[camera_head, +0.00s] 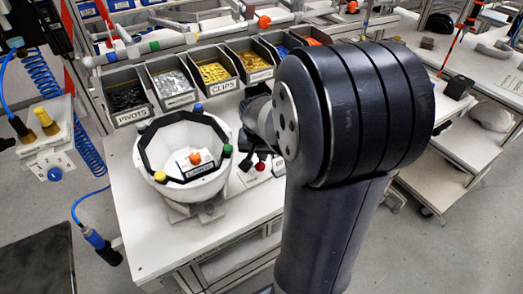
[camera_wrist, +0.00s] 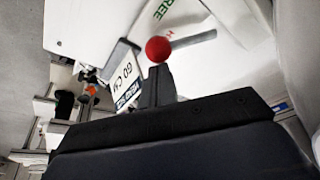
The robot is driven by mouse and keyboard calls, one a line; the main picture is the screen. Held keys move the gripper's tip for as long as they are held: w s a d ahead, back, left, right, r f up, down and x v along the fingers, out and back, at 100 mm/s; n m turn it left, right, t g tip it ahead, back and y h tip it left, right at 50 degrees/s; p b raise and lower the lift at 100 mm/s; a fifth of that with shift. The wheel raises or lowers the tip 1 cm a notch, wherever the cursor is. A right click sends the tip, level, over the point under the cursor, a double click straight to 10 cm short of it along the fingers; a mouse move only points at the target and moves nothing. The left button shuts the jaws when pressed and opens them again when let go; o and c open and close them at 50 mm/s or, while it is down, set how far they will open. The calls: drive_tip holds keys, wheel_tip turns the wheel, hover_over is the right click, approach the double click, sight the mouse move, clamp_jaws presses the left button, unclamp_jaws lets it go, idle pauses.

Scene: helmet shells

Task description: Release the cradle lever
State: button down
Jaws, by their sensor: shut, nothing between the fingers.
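The cradle lever shows in the wrist view as a red ball knob (camera_wrist: 158,49) on a thin grey rod (camera_wrist: 195,39). The red knob (camera_head: 260,166) is also in the head view, on the bench to the right of the cradle. My gripper (camera_wrist: 157,76) is shut and empty, its dark fingers just below the knob in the picture; I cannot tell whether they touch it. In the head view my gripper (camera_head: 264,152) is partly hidden by my arm. The white helmet shell (camera_head: 210,184) sits in the cradle (camera_head: 208,211). Green "FREE" lettering and part of a red word show on the white surface behind the lever.
Bins of small parts (camera_head: 218,78), one marked CLIPS, line the back of the bench (camera_head: 150,235). Coloured knobs surround the shell's rim. A blue coiled hose (camera_head: 88,150) hangs at left. The bench's front left is clear.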

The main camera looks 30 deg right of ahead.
drive_tip(key=shift+s+a, duration=0.3)
drive_tip(key=shift+s, duration=0.05)
drive_tip(key=shift+s+a+b, duration=0.1)
drive_tip(key=shift+s+b, duration=0.05)
drive_tip(key=shift+b, duration=0.15)
drive_tip(key=v, duration=1)
drive_tip(key=shift+r, duration=0.4)
drive_tip(key=shift+s+a, duration=0.1)
drive_tip(key=shift+s, duration=0.05)
